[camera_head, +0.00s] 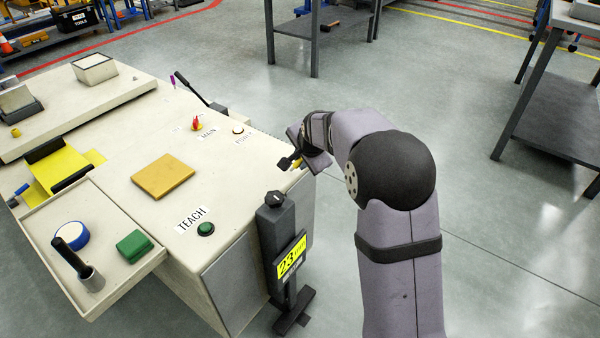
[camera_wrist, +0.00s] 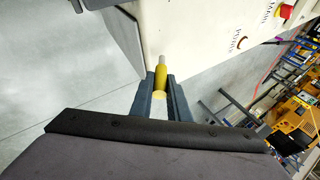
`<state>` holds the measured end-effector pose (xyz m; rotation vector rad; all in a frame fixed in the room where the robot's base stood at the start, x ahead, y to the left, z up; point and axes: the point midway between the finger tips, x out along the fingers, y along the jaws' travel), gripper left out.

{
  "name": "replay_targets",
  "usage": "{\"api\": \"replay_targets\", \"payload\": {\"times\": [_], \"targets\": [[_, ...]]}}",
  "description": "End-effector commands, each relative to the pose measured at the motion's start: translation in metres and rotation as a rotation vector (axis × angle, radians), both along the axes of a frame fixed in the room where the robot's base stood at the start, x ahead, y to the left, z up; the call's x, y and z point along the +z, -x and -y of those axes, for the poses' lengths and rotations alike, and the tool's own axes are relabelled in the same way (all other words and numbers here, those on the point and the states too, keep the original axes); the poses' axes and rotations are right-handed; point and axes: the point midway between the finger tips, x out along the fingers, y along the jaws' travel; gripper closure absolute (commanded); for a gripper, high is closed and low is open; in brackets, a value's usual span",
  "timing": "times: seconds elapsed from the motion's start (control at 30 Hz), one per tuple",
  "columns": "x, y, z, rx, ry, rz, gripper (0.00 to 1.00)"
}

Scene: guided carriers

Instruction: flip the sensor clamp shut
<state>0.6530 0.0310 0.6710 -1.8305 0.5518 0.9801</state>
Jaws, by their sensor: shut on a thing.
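My gripper (camera_wrist: 160,92) is shut on a yellow cylindrical grip (camera_wrist: 161,76). A short pale rod runs from the grip toward the edge of the cream bench; whether they join is unclear. In the head view the yellow grip (camera_head: 297,163) shows only partly beside my gripper (camera_head: 291,161), at the bench's right edge. A dark clamp-like post (camera_head: 275,225) with a knob on top and a yellow "23 mm" label stands against the bench's front corner. I cannot tell whether the grip belongs to the sensor clamp, nor how far it is closed.
The cream bench (camera_head: 125,200) carries a red button (camera_head: 196,123), a white button (camera_head: 238,129), a green button (camera_head: 206,229), a tan plate (camera_head: 163,176) and a black lever (camera_head: 190,88). A tray (camera_head: 120,285) juts out front left.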

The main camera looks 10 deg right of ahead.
Motion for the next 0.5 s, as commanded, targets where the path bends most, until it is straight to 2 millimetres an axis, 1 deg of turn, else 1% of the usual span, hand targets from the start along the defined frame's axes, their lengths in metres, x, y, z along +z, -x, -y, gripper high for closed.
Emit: {"api": "replay_targets", "payload": {"times": [0.03,0.5], "targets": [[-0.0107,0.0005,0.0014,-0.001,-0.011,0.015,1.00],[-0.0173,0.0068,0.0070,0.001,-0.117,0.119,1.00]]}}
